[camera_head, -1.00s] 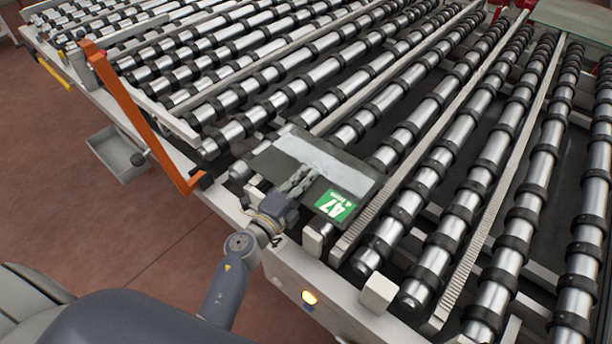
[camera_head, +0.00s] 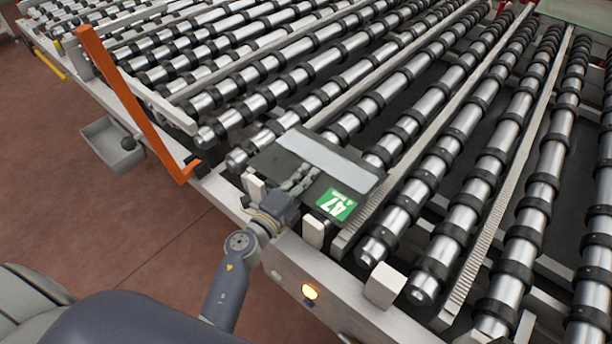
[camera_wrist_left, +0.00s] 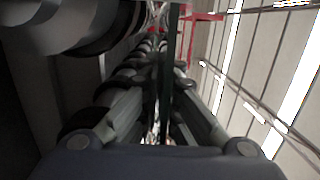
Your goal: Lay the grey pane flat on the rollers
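The grey pane (camera_head: 368,205) is a dark, see-through plate with a pale strip (camera_head: 325,160) across it and a green label marked 47 (camera_head: 336,204). It is at the near edge of the roller bed, over the ends of the rollers (camera_head: 440,150). My left gripper (camera_head: 299,181) is shut on the pane's near edge. In the left wrist view the pane (camera_wrist_left: 167,60) shows edge-on between the fingers, with rollers close on its left side. The pane looks about parallel to the rollers; I cannot tell whether it touches them. My right gripper is not in view.
An orange bar (camera_head: 135,105) rises from the table's near edge, left of the pane. White blocks (camera_head: 384,285) and a lit lamp (camera_head: 310,291) are along that edge. A grey tray (camera_head: 112,145) hangs out at the left. The roller bed beyond the pane is clear.

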